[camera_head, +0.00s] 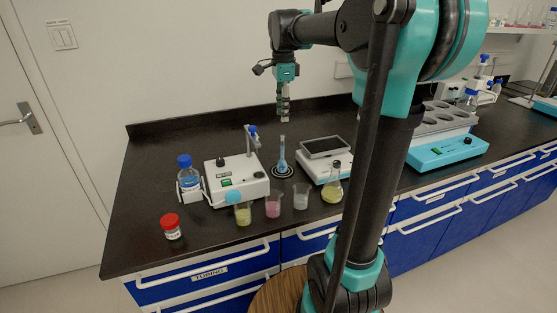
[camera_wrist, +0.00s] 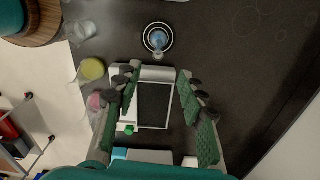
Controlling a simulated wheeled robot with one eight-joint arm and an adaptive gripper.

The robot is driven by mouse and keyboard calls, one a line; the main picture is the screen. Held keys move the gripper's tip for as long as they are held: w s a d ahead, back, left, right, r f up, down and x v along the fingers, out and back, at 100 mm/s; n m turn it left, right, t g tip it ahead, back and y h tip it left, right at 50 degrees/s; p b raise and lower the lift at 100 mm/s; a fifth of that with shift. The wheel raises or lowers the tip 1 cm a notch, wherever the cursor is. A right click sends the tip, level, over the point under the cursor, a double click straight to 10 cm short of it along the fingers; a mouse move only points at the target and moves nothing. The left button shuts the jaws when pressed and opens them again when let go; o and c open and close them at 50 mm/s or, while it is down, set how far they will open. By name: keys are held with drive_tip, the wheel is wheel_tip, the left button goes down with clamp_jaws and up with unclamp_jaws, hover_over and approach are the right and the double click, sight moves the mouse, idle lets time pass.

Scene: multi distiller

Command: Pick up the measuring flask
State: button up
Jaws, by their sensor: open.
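The measuring flask (camera_head: 282,160) has a long thin neck and a round bulb with blue liquid. It stands upright on a round black-and-white base on the dark bench, between a white device and a device with a dark plate. In the wrist view the flask (camera_wrist: 158,40) shows from above, beyond the fingertips. My gripper (camera_head: 284,115) hangs pointing down above the flask, apart from it. In the wrist view my gripper (camera_wrist: 157,74) is open, with green-padded fingers spread and nothing between them.
A white device with a rod (camera_head: 236,178) stands left of the flask and a dark-plated device (camera_head: 325,148) right. Beakers with yellow (camera_head: 243,214), pink (camera_head: 273,206) and clear (camera_head: 301,197) contents and a yellow conical flask (camera_head: 332,188) stand in front. A blue-capped bottle (camera_head: 188,178) is at left.

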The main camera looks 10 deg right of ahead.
sight(283, 158)
wheel_tip(283, 158, down, 16)
drive_tip(key=shift+s+r, duration=0.1)
drive_tip(key=shift+s, duration=0.05)
idle(0.5)
drive_tip(key=shift+c, duration=0.2)
clamp_jaws()
